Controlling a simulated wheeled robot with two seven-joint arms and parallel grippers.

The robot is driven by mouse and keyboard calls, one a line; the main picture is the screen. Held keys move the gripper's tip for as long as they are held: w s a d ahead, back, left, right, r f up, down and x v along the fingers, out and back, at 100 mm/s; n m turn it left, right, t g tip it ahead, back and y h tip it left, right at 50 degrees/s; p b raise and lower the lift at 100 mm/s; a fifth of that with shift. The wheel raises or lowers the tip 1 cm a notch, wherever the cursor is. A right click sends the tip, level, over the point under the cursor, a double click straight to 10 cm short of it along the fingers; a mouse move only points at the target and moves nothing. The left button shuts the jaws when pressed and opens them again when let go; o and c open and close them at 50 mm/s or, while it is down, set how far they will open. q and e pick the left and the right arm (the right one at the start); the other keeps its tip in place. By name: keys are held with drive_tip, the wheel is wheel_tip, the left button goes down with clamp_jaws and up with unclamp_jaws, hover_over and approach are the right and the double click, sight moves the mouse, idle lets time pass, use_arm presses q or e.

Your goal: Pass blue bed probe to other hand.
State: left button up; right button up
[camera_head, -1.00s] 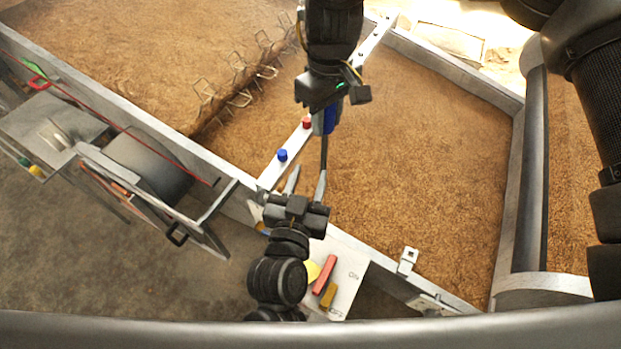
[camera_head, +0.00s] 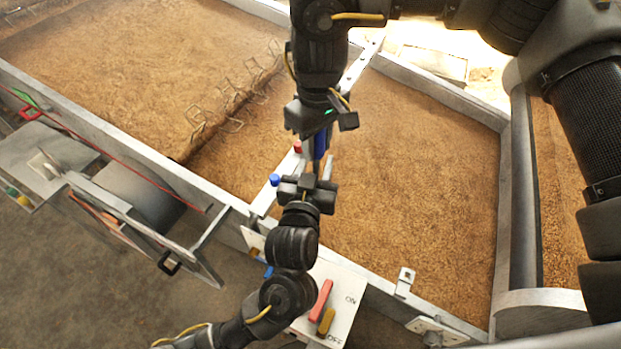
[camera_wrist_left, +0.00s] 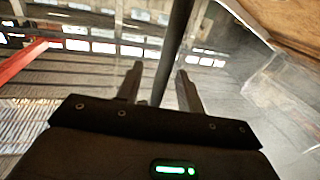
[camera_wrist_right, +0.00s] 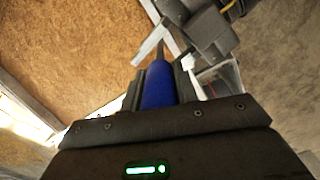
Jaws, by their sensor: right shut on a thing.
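The blue bed probe (camera_head: 319,145) hangs from my right gripper (camera_head: 321,132), which is shut on its blue handle. The handle also shows between the fingers in the right wrist view (camera_wrist_right: 158,84). My left gripper (camera_head: 318,166) is just below the handle, with its fingers pointing up at the probe. In the left wrist view, the dark probe shaft (camera_wrist_left: 172,50) runs between the open left fingers (camera_wrist_left: 160,88). Clear gaps show beside the shaft there. The probe's lower end is hidden behind my left gripper in the head view.
A metal divider (camera_head: 263,200) with a red knob (camera_head: 297,146) and a blue knob (camera_head: 274,180) lies close on the left. A white ON/OFF panel (camera_head: 343,290) with red and yellow levers is below. Grain beds (camera_head: 420,180) spread on both sides.

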use_arm(q)
drive_tip(key=shift+w+d, duration=0.15)
drive_tip(key=shift+w, duration=0.45)
clamp_jaws()
use_arm(e)
drive_tip(key=o, duration=1.1)
